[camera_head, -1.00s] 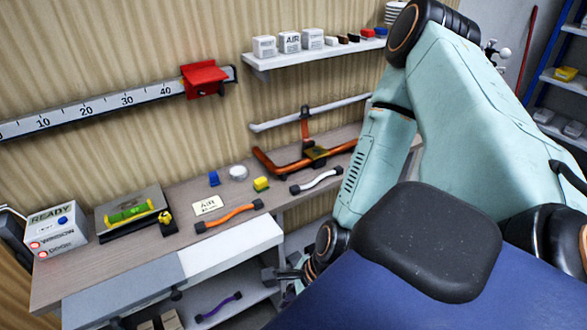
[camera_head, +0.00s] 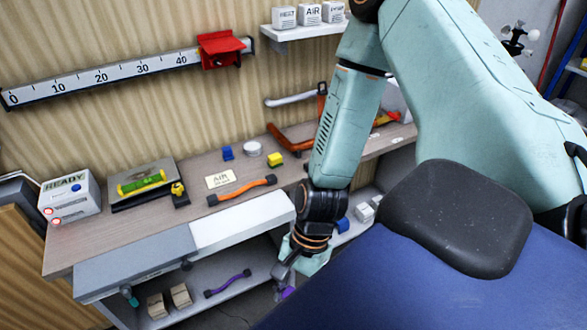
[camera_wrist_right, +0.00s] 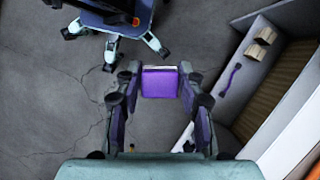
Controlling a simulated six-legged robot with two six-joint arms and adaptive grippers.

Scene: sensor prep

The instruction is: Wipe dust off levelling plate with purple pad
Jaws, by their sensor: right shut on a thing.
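The levelling plate (camera_head: 122,199) is a grey plate at the left of the workbench, with a yellow-green spirit level (camera_head: 141,184) on it. Any dust on it is too small to tell. My right gripper (camera_head: 284,278) hangs in front of the bench, below the worktop's front edge and well to the right of the plate. It is shut on the purple pad (camera_head: 287,293), mostly hidden in the head view. In the right wrist view the pad (camera_wrist_right: 160,83) sits between the fingertips over grey floor. My left gripper is not in view.
A READY box (camera_head: 70,199) stands left of the plate, and a small yellow-black item (camera_head: 179,192) touches or nearly touches its right side. An orange handle (camera_head: 242,189) and an AIR card (camera_head: 220,179) lie further right. A purple handle (camera_head: 227,284) is on the lower shelf.

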